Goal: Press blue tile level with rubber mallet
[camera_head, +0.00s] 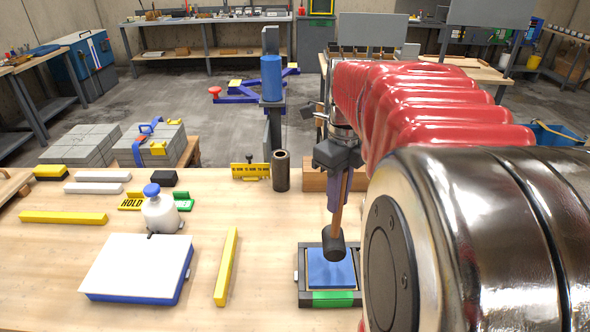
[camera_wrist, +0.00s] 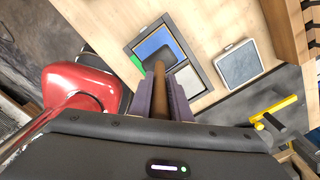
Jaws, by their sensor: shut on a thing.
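The blue tile (camera_head: 331,268) lies in a dark frame (camera_head: 302,297) with a green strip on its near side, on the wooden table. The tile also shows in the wrist view (camera_wrist: 152,43), partly hidden by the mallet. My gripper (camera_head: 338,190) is shut on the wooden handle of the rubber mallet (camera_head: 333,245), which hangs head down. The black head is over the far part of the tile; I cannot tell whether it touches. In the wrist view the handle (camera_wrist: 159,95) runs between my purple fingers (camera_wrist: 160,100).
A white-topped blue pad (camera_head: 138,266), a white bottle with a blue cap (camera_head: 160,210) and a yellow bar (camera_head: 226,265) lie left of the frame. A dark cylinder (camera_head: 281,171) and a wooden block (camera_head: 313,180) stand behind it. The table's front left is clear.

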